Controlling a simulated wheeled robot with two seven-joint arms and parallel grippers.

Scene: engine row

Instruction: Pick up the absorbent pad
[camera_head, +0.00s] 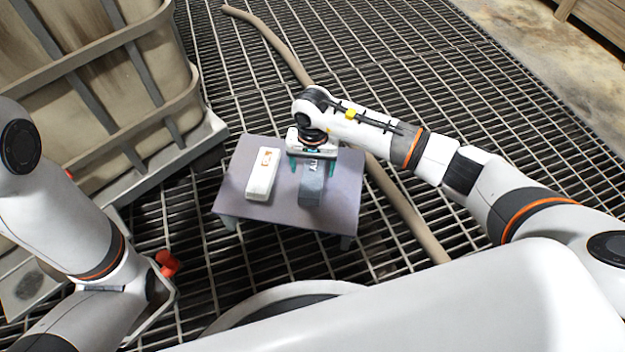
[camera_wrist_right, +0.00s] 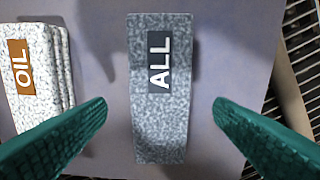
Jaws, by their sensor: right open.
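A grey speckled absorbent pad (camera_head: 311,190) with a dark "ALL" label lies on a small grey table (camera_head: 285,214). In the right wrist view this grey pad (camera_wrist_right: 160,120) is between the two teal fingers, with a gap on each side. A white speckled pad stack (camera_head: 262,177) with a brown "OIL" label lies to its left; it also shows in the right wrist view (camera_wrist_right: 35,80). My right gripper (camera_head: 313,170) is open and empty over the grey pad, hiding its far part in the head view. My left arm shows at the left, but its gripper is out of view.
A large caged tank (camera_head: 110,90) stands left of the table, with a red valve handle (camera_head: 167,263) low down. A brown hose (camera_head: 405,210) runs over the metal grating (camera_head: 440,90) behind and right of the table.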

